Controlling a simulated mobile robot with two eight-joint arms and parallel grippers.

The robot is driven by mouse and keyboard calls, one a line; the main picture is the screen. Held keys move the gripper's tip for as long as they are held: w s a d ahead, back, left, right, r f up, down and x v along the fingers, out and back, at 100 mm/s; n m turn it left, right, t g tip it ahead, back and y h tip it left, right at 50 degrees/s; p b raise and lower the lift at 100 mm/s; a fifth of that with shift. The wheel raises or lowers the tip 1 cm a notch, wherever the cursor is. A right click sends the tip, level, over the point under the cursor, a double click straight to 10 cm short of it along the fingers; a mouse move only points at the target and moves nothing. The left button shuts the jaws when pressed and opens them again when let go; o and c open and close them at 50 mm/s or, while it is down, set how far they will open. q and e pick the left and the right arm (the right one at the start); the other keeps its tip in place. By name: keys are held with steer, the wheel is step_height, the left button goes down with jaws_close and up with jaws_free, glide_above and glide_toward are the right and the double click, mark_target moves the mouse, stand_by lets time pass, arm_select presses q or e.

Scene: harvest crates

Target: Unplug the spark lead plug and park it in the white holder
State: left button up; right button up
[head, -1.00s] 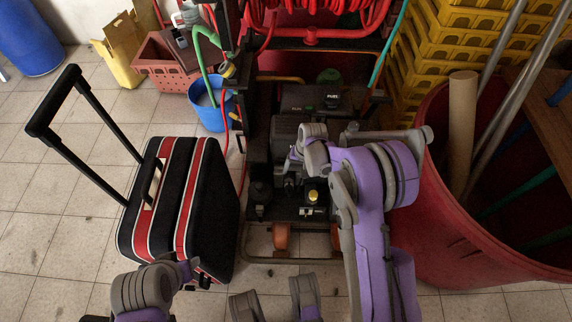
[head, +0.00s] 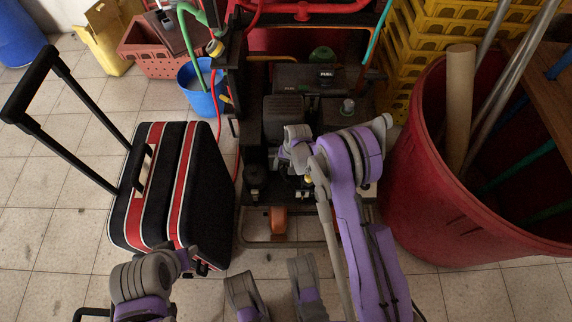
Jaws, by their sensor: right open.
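A dark engine-driven machine (head: 283,118) stands in a frame at the centre of the head view. I cannot make out the spark lead plug or the white holder. My right gripper (head: 287,151) is open, over the front of the machine beside the engine block. The gripper and forearm cover part of the machine's front. A small yellow cap (head: 308,181) shows partly just below and right of the gripper. I see no thing held. My left arm is at the lower left, and its gripper is not visible.
A black and red suitcase (head: 208,190) stands left of the machine. A large red bin (head: 420,200) with poles stands close on the right. Yellow crates (head: 440,48) are stacked behind. A blue bucket (head: 203,92) stands at the back left.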

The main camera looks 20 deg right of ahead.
jaws_close()
stand_by(0.4)
steer(key=shift+r, duration=0.1)
steer(key=shift+s+a+r+p, duration=0.2)
steer(key=shift+s+r, duration=0.3)
steer(key=shift+s, duration=0.2)
steer(key=shift+s+a+r+p, duration=0.25)
steer(key=shift+s+r, duration=0.25)
steer(key=shift+s, duration=0.25)
steer(key=shift+s+a+r+p, duration=0.2)
steer(key=shift+s+r, duration=0.3)
steer(key=shift+s, duration=0.2)
